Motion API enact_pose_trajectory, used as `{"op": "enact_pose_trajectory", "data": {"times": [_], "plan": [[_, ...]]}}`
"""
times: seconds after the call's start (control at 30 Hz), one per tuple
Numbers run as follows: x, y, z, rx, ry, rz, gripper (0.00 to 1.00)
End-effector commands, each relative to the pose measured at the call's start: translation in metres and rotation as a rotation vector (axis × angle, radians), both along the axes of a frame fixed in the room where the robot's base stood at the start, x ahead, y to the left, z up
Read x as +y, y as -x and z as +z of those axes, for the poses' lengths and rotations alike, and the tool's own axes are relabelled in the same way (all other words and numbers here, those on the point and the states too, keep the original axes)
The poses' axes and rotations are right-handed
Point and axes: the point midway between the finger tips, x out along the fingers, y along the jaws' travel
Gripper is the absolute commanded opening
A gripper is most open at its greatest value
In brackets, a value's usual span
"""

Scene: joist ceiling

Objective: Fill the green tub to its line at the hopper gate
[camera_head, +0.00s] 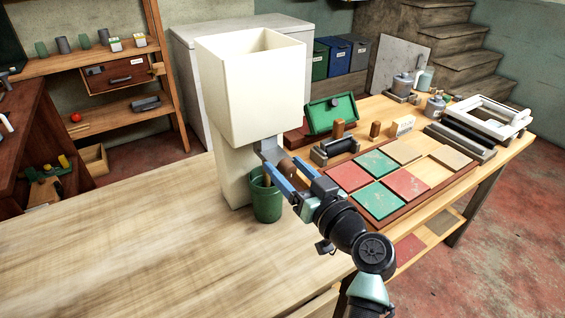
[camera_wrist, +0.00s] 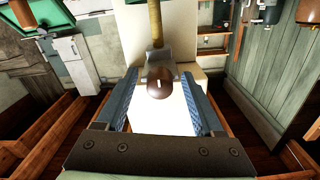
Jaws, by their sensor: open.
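The cream hopper (camera_head: 250,85) stands on the wooden table, with a grey spout (camera_head: 270,149) low on its front. It also fills the middle of the wrist view (camera_wrist: 160,118). The green tub (camera_head: 267,203) stands upright under the spout. A tan column (camera_wrist: 156,22) runs from the spout in the wrist view, apparently a falling stream; a tan strip also shows at the tub's mouth in the head view. My gripper (camera_head: 279,172) is open, its blue fingers on either side of the gate's brown knob (camera_wrist: 159,83), with gaps showing. The tub's fill level and line cannot be made out.
A white frame (camera_head: 488,118) is at the far right. The table's left part is clear.

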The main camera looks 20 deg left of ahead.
Motion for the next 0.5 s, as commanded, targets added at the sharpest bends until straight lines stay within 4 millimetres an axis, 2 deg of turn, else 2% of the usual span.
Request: {"op": "enact_pose_trajectory", "data": {"times": [0.03, 0.3, 0.5], "plan": [[-0.011, 0.007, -0.001, 0.0, -0.001, -0.005, 0.69], [-0.057, 0.044, -0.001, 0.001, -0.001, -0.003, 0.69], [-0.078, 0.06, -0.001, 0.0, 0.0, -0.002, 0.69]]}}
